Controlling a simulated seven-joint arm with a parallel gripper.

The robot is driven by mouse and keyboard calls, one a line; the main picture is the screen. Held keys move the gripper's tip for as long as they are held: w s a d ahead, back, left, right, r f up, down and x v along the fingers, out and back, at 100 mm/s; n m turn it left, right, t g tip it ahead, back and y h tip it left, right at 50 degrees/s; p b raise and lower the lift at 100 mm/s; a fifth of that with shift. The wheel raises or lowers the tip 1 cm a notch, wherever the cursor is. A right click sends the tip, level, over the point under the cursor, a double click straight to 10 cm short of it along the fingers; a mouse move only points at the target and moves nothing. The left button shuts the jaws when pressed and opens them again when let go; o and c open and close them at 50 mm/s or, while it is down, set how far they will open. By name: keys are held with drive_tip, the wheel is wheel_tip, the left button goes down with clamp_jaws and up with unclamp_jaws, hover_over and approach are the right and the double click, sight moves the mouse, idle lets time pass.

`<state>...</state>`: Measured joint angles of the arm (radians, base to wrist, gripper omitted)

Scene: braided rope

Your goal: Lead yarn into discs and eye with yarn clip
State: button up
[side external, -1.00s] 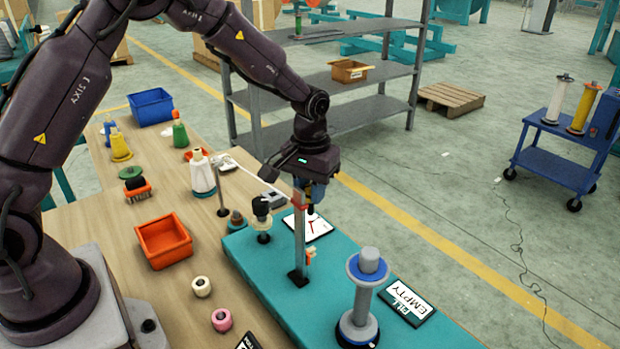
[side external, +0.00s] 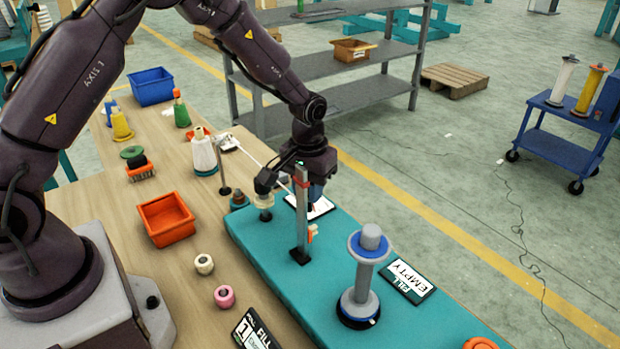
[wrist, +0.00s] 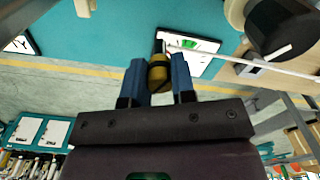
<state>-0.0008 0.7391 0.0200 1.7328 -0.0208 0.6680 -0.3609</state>
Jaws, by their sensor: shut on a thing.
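My gripper (wrist: 159,75) is shut on a small brass-coloured yarn clip (wrist: 158,73), held between its blue fingers. In the side view my gripper (side external: 316,195) is low behind the grey eye post (side external: 302,225), which hides part of it; the clip is hidden there. The white yarn (side external: 255,156) runs from the white cone (side external: 203,152) side towards the post and my gripper. In the wrist view the yarn (wrist: 240,64) stretches right from the clip, below the dark-topped disc unit (wrist: 280,25). The discs (side external: 265,200) stand left of the post. I cannot tell whether the yarn is between them.
A grey spool with a blue flange (side external: 362,285) stands on the teal board (side external: 280,270), right of the post. An orange bin (side external: 166,218) and small rolls sit on the table to the left. A printed card lies on the board under my gripper.

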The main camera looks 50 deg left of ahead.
drive_tip(key=shift+s+f, duration=0.15)
drive_tip(key=shift+s, duration=1.9)
wheel_tip(320, 180, up, 12)
drive_tip(key=w+f+n, duration=0.1)
drive_tip(key=f+n, duration=0.2)
drive_tip(key=n, duration=0.1)
drive_tip(key=w+f+n, duration=0.1)
drive_tip(key=f+n, duration=0.3)
drive_tip(key=n, duration=0.1)
drive_tip(key=w+f+n, duration=0.2)
drive_tip(key=f+n, duration=0.2)
drive_tip(key=shift+w, duration=0.1)
